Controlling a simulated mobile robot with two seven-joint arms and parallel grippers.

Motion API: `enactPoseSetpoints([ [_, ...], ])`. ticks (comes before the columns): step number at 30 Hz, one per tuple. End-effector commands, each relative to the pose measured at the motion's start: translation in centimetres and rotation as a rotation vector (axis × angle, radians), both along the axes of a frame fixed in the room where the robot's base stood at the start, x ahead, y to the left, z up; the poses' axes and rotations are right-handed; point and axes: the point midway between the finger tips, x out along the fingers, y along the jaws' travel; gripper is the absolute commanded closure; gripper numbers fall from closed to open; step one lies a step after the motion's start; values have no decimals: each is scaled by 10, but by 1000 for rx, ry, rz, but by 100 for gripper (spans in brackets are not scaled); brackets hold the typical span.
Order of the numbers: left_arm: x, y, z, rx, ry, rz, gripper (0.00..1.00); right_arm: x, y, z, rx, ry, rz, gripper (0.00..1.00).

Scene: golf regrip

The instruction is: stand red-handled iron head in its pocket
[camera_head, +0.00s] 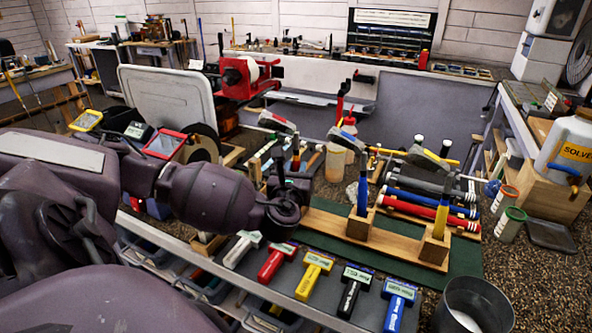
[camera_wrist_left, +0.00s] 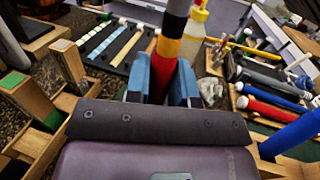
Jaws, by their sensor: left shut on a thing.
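The red-handled iron head (camera_head: 277,122) has a grey head and a shaft with yellow, black and red bands. My left gripper (camera_head: 290,186) is shut on its red handle (camera_wrist_left: 160,78), between two blue-grey finger pads, and holds it roughly upright. It is over the left part of the wooden pocket rack (camera_head: 325,224). The gripper hides the handle's lower end and that part of the rack. A blue-handled iron head (camera_head: 362,192) and a yellow-handled iron head (camera_head: 440,216) stand in pockets farther right. My right gripper is not in view.
A metal bucket (camera_head: 472,305) is at front right. A squeeze bottle (camera_head: 348,128) stands behind my gripper.

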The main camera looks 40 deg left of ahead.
Motion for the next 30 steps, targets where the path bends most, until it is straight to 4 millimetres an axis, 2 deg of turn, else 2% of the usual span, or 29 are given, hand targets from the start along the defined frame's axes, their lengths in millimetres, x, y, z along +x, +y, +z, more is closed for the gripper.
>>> enactPoseSetpoints([
  [13, 0, 0, -7, 0, -1, 0, 98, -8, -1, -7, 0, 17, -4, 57],
  [30, 0, 0, -12, 0, -1, 0, 98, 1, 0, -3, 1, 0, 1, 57],
])
